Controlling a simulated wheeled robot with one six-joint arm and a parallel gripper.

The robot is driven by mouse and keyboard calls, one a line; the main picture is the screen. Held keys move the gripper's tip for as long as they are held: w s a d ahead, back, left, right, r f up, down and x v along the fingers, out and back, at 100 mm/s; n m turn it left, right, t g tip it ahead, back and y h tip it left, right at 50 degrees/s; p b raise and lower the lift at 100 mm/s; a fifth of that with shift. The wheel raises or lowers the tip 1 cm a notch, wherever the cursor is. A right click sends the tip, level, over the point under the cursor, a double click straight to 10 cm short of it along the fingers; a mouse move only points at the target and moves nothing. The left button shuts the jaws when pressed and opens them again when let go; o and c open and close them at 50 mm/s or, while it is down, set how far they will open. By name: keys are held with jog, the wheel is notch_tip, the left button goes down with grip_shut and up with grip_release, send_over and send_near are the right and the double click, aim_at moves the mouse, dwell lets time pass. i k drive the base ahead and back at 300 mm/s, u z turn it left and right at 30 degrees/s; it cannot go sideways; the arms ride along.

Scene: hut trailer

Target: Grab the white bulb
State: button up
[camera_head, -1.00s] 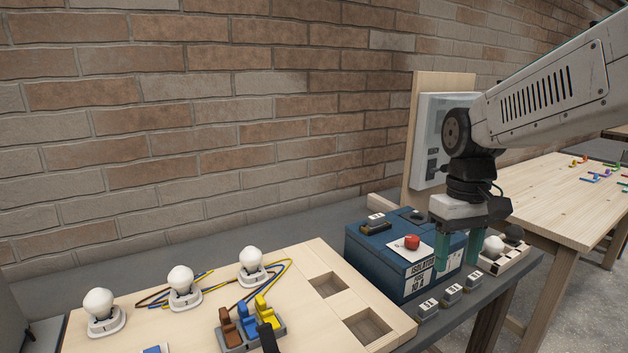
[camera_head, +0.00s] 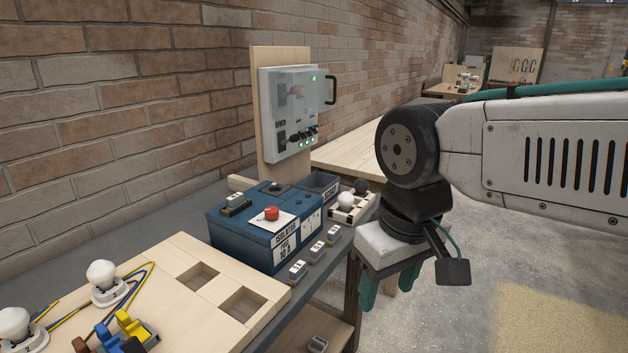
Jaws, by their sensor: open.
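A white bulb (camera_head: 346,200) sits in a small wooden holder (camera_head: 338,213) at the right end of the bench, with a dark bulb (camera_head: 361,186) beside it. Two more white bulbs stand in round white bases on the wooden board at lower left, one nearer the middle (camera_head: 102,274) and one at the left edge (camera_head: 14,324). My gripper (camera_head: 391,286) hangs to the right of the bench edge, pointing down, with teal fingers apart and empty. It is to the right of the holder and clear of the bulbs.
A blue isolator box (camera_head: 228,232) with a red button (camera_head: 271,213) stands left of the holder. Several small grey blocks (camera_head: 316,252) line the bench's front edge. A switch panel (camera_head: 290,120) rises behind. The floor at right is open.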

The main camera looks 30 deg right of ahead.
aim_at(361, 186)
jog(key=z, duration=0.5)
jog(key=k, duration=0.55)
jog(key=z, duration=1.1)
jog(key=i, duration=1.55)
jog(key=u, duration=0.35)
